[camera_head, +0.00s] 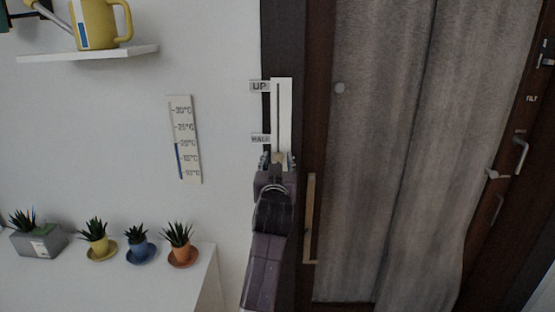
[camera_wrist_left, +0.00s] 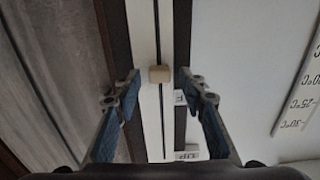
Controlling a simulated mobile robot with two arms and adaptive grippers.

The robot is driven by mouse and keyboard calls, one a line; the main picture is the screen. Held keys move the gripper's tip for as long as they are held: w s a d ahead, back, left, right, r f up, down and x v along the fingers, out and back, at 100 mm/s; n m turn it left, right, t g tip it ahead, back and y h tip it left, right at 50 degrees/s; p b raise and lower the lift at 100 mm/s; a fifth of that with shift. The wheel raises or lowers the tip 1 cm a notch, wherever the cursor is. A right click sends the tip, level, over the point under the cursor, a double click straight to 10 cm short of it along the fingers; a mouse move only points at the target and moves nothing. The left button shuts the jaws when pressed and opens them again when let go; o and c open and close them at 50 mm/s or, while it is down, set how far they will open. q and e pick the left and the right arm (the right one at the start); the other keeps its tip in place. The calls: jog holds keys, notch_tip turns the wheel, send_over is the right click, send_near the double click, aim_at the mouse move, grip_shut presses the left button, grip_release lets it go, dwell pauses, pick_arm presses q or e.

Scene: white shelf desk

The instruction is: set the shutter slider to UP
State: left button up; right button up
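The shutter slider is a white vertical strip (camera_head: 285,112) with a dark slot, on the dark frame beside the door. An UP label (camera_head: 259,87) is near its top and a HALF label (camera_head: 260,138) lower down. Its tan knob (camera_head: 278,158) sits just below the HALF label. My left gripper (camera_head: 277,161) is at the knob, its arm coming from below. In the left wrist view, the knob (camera_wrist_left: 159,74) lies between the open fingers (camera_wrist_left: 158,84), with a gap on each side. The UP label (camera_wrist_left: 187,155) shows upside down there. My right gripper is not in view.
A thermometer (camera_head: 185,140) hangs on the wall to the left. Several potted plants stand on the white desk (camera_head: 180,282) at lower left. A shelf (camera_head: 90,54) holds a yellow watering can (camera_head: 97,25). Grey curtains (camera_head: 390,150) and a wooden handle (camera_head: 310,220) are right.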

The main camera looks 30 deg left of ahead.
pick_arm(q)
grip_shut()
dwell(0.3)
